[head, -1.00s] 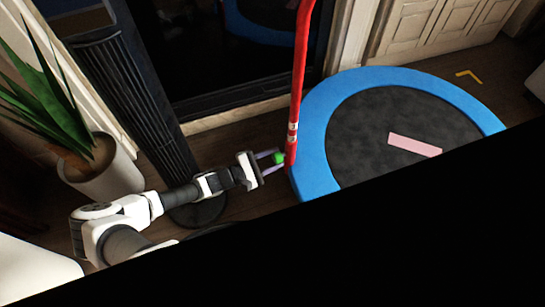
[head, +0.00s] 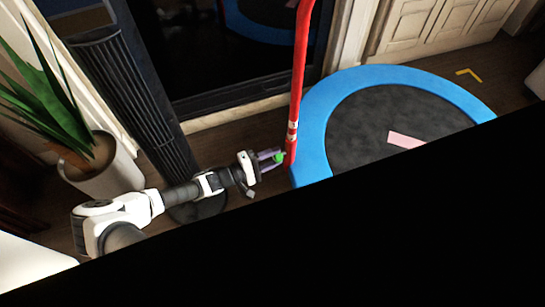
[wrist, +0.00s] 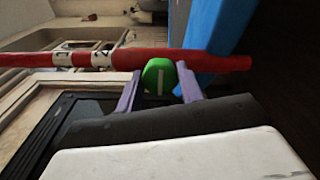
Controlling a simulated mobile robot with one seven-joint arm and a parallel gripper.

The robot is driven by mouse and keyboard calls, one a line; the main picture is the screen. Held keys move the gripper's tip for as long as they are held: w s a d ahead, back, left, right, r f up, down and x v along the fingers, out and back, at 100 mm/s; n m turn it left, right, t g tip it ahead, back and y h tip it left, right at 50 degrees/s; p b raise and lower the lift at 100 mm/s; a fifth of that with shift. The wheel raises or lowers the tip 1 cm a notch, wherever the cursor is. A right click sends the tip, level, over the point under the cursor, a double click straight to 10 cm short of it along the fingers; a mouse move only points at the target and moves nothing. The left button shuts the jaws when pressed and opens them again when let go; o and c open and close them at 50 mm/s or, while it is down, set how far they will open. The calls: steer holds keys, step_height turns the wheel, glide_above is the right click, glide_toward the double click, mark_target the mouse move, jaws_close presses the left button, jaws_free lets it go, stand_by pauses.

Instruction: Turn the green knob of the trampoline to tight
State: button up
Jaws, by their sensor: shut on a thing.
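The green knob (head: 279,157) sits on the lower part of the red post (head: 296,85) at the left edge of the blue-rimmed trampoline (head: 312,120). In the wrist view the knob (wrist: 158,77) has a pale line on its face and lies between the two purple fingers. My gripper (head: 272,160) is shut on the knob, one finger on each side. The red post (wrist: 200,62) runs across behind the knob in the wrist view, with white marked bands on it.
A tall dark tower fan (head: 140,100) stands left of my gripper, near my arm. A potted plant (head: 105,170) is farther left. A pink block (head: 403,140) lies on the trampoline mat. A large black area hides the lower right of the head view.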

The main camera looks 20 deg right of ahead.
stand_by(0.3)
steer(key=o, duration=1)
steer(key=shift+a, duration=0.1)
steer(key=s+a+p, duration=0.1)
steer(key=a+p, duration=0.2)
steer(key=a, duration=1)
steer(key=shift+s+a, duration=0.35)
steer(key=shift+r+p, duration=0.1)
steer(key=shift+p, duration=0.25)
